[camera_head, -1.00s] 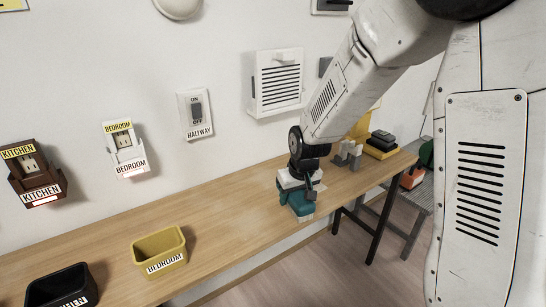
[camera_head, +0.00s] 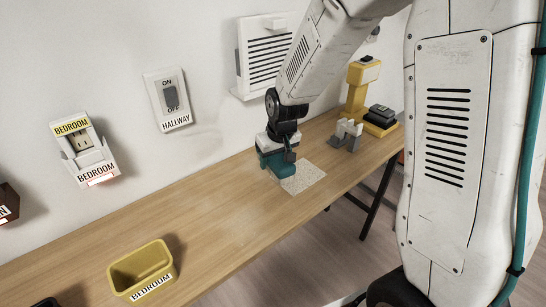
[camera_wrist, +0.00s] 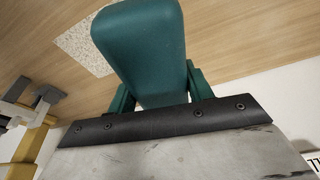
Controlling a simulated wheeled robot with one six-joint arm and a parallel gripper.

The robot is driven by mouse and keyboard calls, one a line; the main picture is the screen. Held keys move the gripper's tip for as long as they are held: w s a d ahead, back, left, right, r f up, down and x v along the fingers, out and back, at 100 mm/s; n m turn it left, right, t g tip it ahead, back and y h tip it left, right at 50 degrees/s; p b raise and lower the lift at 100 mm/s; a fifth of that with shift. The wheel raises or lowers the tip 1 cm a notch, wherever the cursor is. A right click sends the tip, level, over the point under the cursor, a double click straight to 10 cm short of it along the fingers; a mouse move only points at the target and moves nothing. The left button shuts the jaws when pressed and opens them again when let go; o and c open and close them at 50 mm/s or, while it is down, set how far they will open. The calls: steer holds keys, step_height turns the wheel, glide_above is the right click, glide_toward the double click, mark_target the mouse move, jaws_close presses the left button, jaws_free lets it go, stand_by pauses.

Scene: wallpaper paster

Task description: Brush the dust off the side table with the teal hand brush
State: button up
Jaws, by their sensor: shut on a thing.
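My gripper (camera_head: 289,156) is shut on the teal hand brush (camera_head: 276,166) low over the long wooden table (camera_head: 205,208). A pale speckled patch (camera_head: 305,178), which looks like dust, lies on the tabletop just right of the brush. In the wrist view the brush's broad teal body (camera_wrist: 140,50) fills the middle, and the patch (camera_wrist: 82,48) shows beside it. The bristles are hidden, so I cannot tell whether they touch the wood.
A grey block-shaped holder (camera_head: 346,135) and a yellow stand with a black item (camera_head: 380,116) stand further right on the table. A yellow BEDROOM bin (camera_head: 142,270) is at the front left. The wood between the bin and the brush is clear.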

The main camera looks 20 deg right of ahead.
steer(key=shift+f, duration=3.15)
